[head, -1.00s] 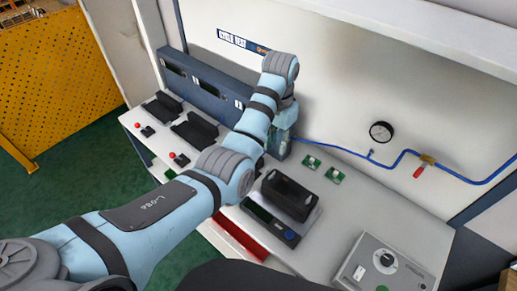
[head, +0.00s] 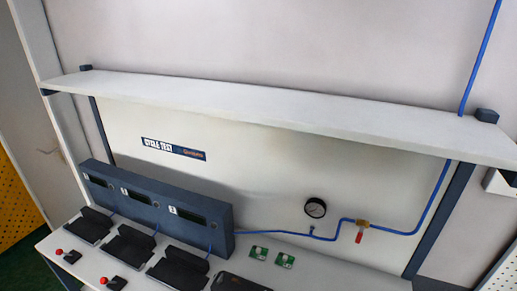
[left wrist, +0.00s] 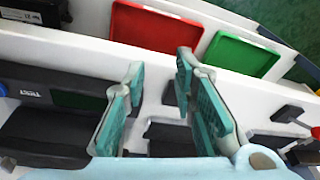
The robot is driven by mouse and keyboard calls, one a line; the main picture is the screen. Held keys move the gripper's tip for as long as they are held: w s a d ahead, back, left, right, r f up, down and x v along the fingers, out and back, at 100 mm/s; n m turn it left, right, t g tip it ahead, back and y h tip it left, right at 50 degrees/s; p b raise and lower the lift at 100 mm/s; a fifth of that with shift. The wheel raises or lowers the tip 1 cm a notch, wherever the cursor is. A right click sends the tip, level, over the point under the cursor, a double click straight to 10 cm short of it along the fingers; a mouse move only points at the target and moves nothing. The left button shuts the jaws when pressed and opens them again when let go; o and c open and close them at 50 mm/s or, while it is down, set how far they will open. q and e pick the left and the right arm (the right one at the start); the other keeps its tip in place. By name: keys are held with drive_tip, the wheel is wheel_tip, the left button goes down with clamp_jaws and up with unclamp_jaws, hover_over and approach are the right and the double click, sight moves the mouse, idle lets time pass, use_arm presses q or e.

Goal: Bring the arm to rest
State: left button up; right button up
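My left gripper (left wrist: 157,105) shows in the left wrist view with its two teal-padded fingers spread apart and nothing between them. It hangs over the bench, above the black cradles (left wrist: 165,138). Neither of my arms shows in the head view, and my right gripper is in no view. In the head view the bench carries a dark station block (head: 155,205) with several black cradles (head: 130,243) in front of it.
A long white shelf (head: 270,110) spans the wall above the bench. A gauge (head: 315,208) and a red-handled valve (head: 361,232) sit on a blue air line. A red tray (left wrist: 155,27) and a green tray (left wrist: 240,54) show in the left wrist view.

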use_arm(q)
drive_tip(key=s+a+r+t, duration=0.1)
drive_tip(key=s, duration=0.6)
drive_tip(key=s+a+r, duration=0.2)
drive_tip(key=s, duration=0.5)
drive_tip(key=s+a+f+g+b, duration=0.1)
drive_tip(key=s+f+b, duration=0.1)
drive_tip(key=f, duration=1.1)
drive_tip(key=s+a+f+b, duration=0.1)
drive_tip(key=s+f+b, duration=0.1)
drive_tip(key=f, duration=1)
drive_tip(key=s+f+g+b, duration=0.1)
drive_tip(key=s+f, duration=1.1)
drive_tip(key=f, duration=0.1)
drive_tip(key=shift+s+n+y+b, duration=0.3)
drive_tip(key=shift+s+b, duration=0.1)
